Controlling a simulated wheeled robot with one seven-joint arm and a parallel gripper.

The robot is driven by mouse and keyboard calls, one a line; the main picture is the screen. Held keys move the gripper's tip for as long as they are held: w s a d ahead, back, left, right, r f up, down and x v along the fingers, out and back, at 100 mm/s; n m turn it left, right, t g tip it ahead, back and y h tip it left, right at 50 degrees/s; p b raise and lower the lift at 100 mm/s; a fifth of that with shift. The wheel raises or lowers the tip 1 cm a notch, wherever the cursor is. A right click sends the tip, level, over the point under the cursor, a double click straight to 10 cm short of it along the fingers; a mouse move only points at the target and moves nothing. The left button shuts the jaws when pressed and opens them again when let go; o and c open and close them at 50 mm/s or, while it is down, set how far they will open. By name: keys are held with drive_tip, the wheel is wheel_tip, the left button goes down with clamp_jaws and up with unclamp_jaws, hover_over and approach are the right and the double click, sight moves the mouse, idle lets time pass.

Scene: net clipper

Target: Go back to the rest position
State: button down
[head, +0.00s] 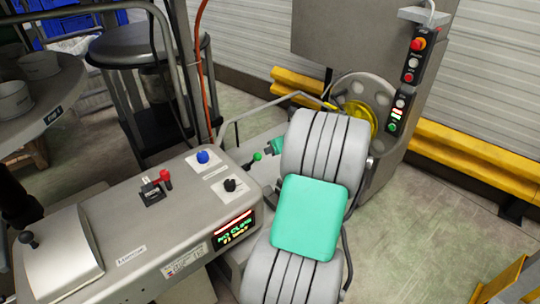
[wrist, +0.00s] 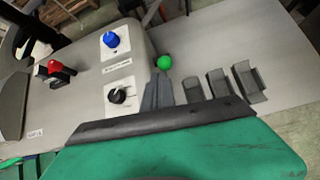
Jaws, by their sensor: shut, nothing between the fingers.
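My gripper (head: 268,150) shows small in the head view, just right of the green-knobbed lever (head: 257,156) at the panel's right end. In the wrist view my gripper's dark fingers (wrist: 157,86) are together and empty. Their tips lie close below the green knob (wrist: 164,62) in that picture; I cannot tell whether they touch it. My grey and teal arm hides part of the machine behind it.
The control panel (head: 100,215) carries a blue knob (head: 203,157), a black knob (head: 230,185), a red-handled switch (head: 165,178) and a lit display (head: 236,231). A yellow wheel (head: 361,112) and yellow rail (head: 470,150) stand behind my arm. Open floor (head: 420,235) lies right.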

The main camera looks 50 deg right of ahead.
idle(0.3)
drive_tip(key=s+a+f+n+g+y, duration=0.1)
drive_tip(key=s+a+f+n+g, duration=0.35)
drive_tip(key=s+n, duration=0.65)
drive_tip(key=s+a+f+n+g+y, duration=0.1)
drive_tip(key=s+a+f+n+g, duration=0.2)
drive_tip(key=s+a+f+n, duration=0.75)
drive_tip(key=w+a+r+n+t, duration=0.1)
drive_tip(key=w+a+r+n, duration=0.2)
drive_tip(key=a+r+n, duration=0.2)
drive_tip(key=w+a+r+n+t+h+b, duration=0.1)
drive_tip(key=w+a+r+n, duration=0.3)
drive_tip(key=a+r, duration=0.5)
drive_tip(key=w+a+r+n+t, duration=0.1)
drive_tip(key=w+a+r+n, duration=0.3)
drive_tip(key=a+r+n, duration=0.3)
drive_tip(key=a+n, duration=0.1)
drive_tip(key=a, duration=0.3)
drive_tip(key=shift+a, duration=0.3)
